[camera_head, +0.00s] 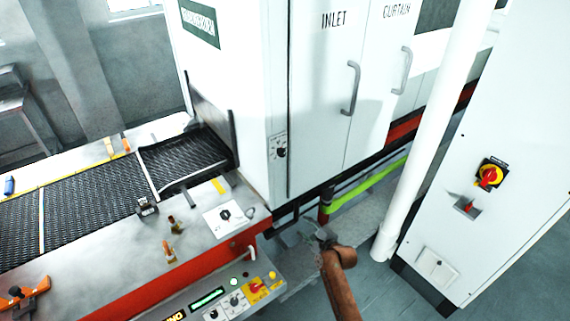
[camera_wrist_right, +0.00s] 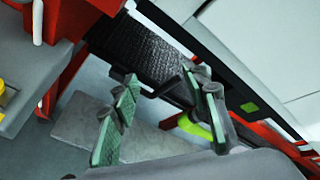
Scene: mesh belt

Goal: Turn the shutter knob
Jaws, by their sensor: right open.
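A small black knob (camera_head: 280,152) sits under a small printed plate on the side of the white machine cabinet; I cannot read the print, so I cannot be sure it is the shutter knob. Another black knob (camera_head: 225,214) is on a white plate on the grey bench top. My right gripper (camera_head: 318,234) is below and to the right of the cabinet knob in the head view, apart from it. In the wrist view its green-padded fingers (camera_wrist_right: 160,78) are spread with nothing between them. No knob shows clearly there. My left gripper is not in view.
The control panel (camera_head: 233,301) with buttons and a lit display is at the bottom. The black mesh belt (camera_head: 95,190) runs into the cabinet. A white pole (camera_head: 432,135) and a switch cabinet (camera_head: 515,120) stand at right. Tall door handles (camera_head: 351,88) project from the machine.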

